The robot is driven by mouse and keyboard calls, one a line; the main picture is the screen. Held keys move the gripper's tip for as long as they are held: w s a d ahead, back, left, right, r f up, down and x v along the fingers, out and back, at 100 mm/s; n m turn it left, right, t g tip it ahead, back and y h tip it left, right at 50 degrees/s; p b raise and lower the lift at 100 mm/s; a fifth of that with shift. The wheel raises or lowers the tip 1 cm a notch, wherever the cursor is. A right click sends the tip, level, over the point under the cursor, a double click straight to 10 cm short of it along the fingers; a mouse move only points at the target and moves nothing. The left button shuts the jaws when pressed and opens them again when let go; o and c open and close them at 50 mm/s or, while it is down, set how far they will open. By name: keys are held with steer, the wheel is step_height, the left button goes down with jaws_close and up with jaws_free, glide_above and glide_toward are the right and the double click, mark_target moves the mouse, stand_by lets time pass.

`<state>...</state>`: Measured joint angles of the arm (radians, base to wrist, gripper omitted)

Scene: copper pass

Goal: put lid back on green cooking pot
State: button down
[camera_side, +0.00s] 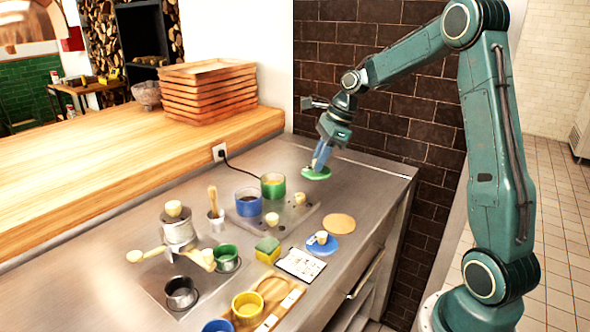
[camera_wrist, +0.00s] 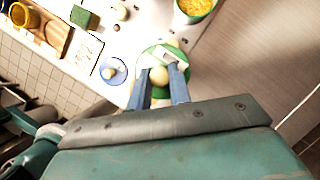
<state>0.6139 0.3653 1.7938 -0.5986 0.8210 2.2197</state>
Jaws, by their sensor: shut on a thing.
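The green lid (camera_side: 316,174) hangs level or nearly so above the steel counter, held by its pale knob. My gripper (camera_side: 320,165) is shut on this knob. In the wrist view the round knob (camera_wrist: 159,76) sits between my two blue fingers, with the green rim around it. The green cooking pot (camera_side: 273,189) stands upright and uncovered, left of the lid and a little lower in the side view. The wrist view shows yellow food (camera_wrist: 196,5) inside the pot, at the top right. The lid is clear of the pot.
A blue pot (camera_side: 248,205) stands close to the green pot's left. A blue lid (camera_side: 321,244) and a tan disc (camera_side: 339,223) lie in front. A yellow-green sponge (camera_side: 267,249) and a white card (camera_side: 301,264) are nearer.

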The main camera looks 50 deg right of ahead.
steer(key=w+a+r, duration=0.2)
steer(key=w, duration=1)
steer(key=shift+w+a, duration=0.15)
steer(key=shift+w, duration=0.25)
steer(key=shift+f, duration=0.3)
steer(key=shift+f, duration=2.95)
steer(key=shift+f, duration=0.15)
steer(key=c, duration=0.7)
jaws_free()
steer(key=shift+r, duration=3.5)
